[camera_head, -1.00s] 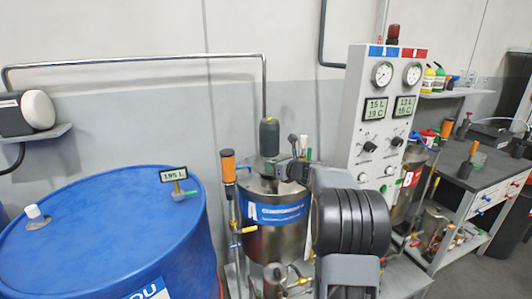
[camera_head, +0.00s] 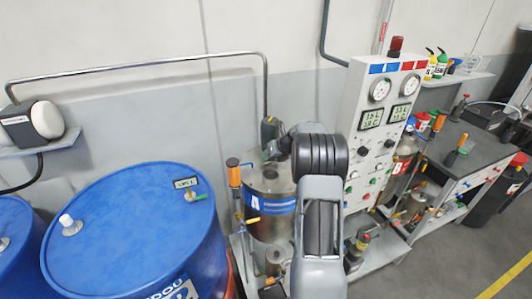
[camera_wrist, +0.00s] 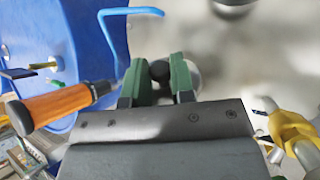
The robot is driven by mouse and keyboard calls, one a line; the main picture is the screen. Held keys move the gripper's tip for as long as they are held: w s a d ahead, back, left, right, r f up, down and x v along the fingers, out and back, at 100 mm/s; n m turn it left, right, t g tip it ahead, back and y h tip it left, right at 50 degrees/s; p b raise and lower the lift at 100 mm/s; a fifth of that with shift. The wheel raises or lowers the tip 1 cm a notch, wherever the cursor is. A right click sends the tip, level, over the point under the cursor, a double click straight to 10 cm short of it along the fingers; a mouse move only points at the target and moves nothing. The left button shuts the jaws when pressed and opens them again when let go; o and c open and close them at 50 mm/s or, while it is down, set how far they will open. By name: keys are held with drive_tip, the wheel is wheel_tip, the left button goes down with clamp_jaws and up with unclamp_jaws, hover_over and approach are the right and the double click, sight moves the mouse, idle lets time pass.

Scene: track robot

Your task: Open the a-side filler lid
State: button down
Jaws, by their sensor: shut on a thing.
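The a-side tank (camera_head: 270,222) is a steel cylinder with a blue label band, left of the control panel in the head view. My gripper (camera_head: 272,152) is over its top; the fingertips are small there and partly hidden by my wrist. In the wrist view my gripper (camera_wrist: 159,82) has two green fingers shut on a dark round knob (camera_wrist: 160,70). Pale grey metal surface (camera_wrist: 225,60) shows below and around the knob. I take the knob to be the filler lid's; the lid's edge and hinge are unclear, so I cannot tell whether it is raised.
An orange-handled lever (camera_head: 234,175) stands close left of the tank; its handle (camera_wrist: 62,104) also nears my gripper in the wrist view. A blue bent rod (camera_wrist: 130,14) lies beyond the fingers. A blue drum (camera_head: 130,235) is left, the control panel (camera_head: 375,130) right.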

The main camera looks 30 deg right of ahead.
drive_tip(key=shift+w+r+g, duration=0.1)
drive_tip(key=shift+w+g, duration=0.3)
drive_tip(key=shift+g, duration=0.2)
drive_tip(key=shift+d, duration=0.1)
drive_tip(key=c, duration=1)
unclamp_jaws()
drive_tip(key=shift+o, duration=0.2)
drive_tip(key=b+v, duration=0.2)
drive_tip(key=v, duration=1.1)
drive_tip(key=shift+d+r, duration=0.25)
drive_tip(key=shift+r, duration=0.1)
